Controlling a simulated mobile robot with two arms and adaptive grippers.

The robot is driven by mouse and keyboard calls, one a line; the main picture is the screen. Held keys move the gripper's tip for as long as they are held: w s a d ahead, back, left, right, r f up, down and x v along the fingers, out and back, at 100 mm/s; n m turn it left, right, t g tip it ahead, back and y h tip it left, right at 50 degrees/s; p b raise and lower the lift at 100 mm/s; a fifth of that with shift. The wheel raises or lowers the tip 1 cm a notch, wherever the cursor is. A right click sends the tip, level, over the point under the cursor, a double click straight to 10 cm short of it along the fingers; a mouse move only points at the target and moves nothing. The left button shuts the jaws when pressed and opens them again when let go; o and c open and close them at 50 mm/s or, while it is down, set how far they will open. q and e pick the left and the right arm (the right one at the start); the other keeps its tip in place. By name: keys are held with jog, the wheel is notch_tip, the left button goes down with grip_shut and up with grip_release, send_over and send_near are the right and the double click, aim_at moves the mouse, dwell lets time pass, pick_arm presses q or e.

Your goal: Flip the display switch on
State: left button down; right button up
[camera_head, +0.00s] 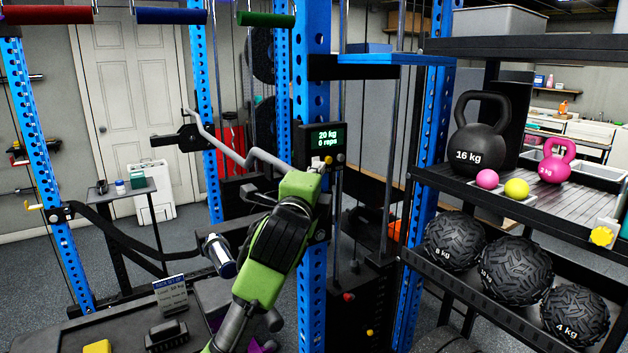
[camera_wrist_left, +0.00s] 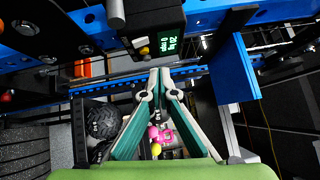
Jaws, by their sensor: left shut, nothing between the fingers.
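The display (camera_head: 323,138) is a small dark box on the blue rack upright. Its lit green text reads "20 kg 0 reps". In the wrist view the fingertips (camera_wrist_left: 160,73) meet; contact with the switch cannot be told. My right gripper is not in view.
The blue upright (camera_head: 312,250) stands right behind my left arm. A bent metal bar (camera_head: 225,148) passes left of the display. A blue shelf (camera_head: 385,59) juts out to its right. The rack at right holds kettlebells and medicine balls (camera_head: 515,270).

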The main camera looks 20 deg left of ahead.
pick_arm(q)
jog(key=s, duration=0.2)
jog(key=s+d, duration=0.1)
jog(key=s, duration=0.1)
jog(key=shift+r, duration=0.4)
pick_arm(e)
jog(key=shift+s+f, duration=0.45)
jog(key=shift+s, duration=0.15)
pick_arm(q)
jog(key=shift+r, duration=0.1)
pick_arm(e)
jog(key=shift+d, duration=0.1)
